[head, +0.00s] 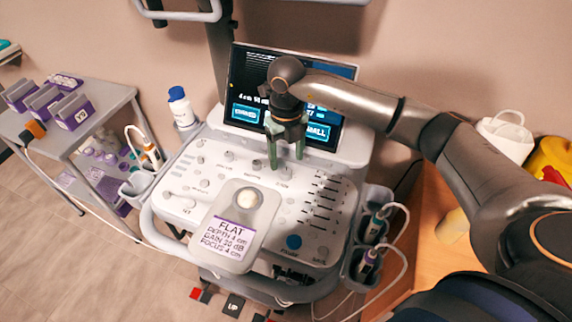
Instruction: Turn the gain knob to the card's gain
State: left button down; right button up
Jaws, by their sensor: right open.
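The card (228,236) on the front of the console reads FLAT, DEPTH 4 cm, GAIN 20 dB, FOCUS 4 cm. The white control panel (215,207) carries several small round knobs along its back part; their labels are too small to read surely, so I cannot tell which is the gain knob. My right gripper (286,160) points down over the panel's back edge, in front of the screen, open. One knob (285,172) shows just below its fingertips; I cannot tell whether they touch it. The screen (246,113) is partly hidden by my right arm. My left gripper is not in view.
Sliders (322,195) and a blue button (293,242) are on the panel's right. Probes (367,262) with cables hang at the right side, another probe (151,153) at the left. A white bottle (180,106) stands at the back left. A grey cart (100,100) is further left.

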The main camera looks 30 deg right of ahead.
aim_at(286, 171)
jog(key=shift+f, duration=2.3)
grip_shut()
